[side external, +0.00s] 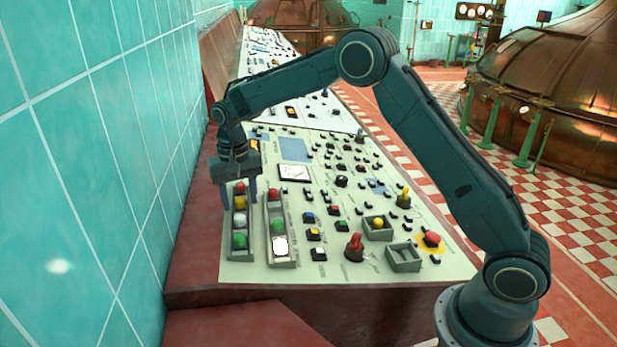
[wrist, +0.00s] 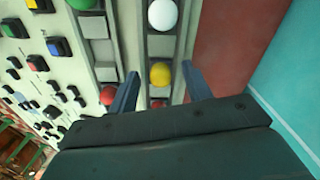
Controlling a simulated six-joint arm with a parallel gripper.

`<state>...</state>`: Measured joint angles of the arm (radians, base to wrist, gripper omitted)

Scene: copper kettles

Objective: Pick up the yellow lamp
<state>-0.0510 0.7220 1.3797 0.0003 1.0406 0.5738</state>
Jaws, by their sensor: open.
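The yellow lamp (side external: 240,202) is a round ball in the left rack (side external: 238,254) on the console, between a red lamp (side external: 240,187) and a white lamp (side external: 239,220). My gripper (side external: 239,200) is open, over the far part of this rack and pointing down. In the wrist view the yellow lamp (wrist: 160,75) shows between the tips of my two open fingers (wrist: 160,69), apart from both. I cannot tell how far above it the tips are. The white lamp (wrist: 162,14) sits ahead of it in the same rack.
A green lamp (side external: 240,241) is at the near end of this rack. A second rack (side external: 268,240) with red and green lamps stands close on the right. Another yellow ball (side external: 378,222) sits in a small box. The tiled wall (side external: 90,180) is close on the left.

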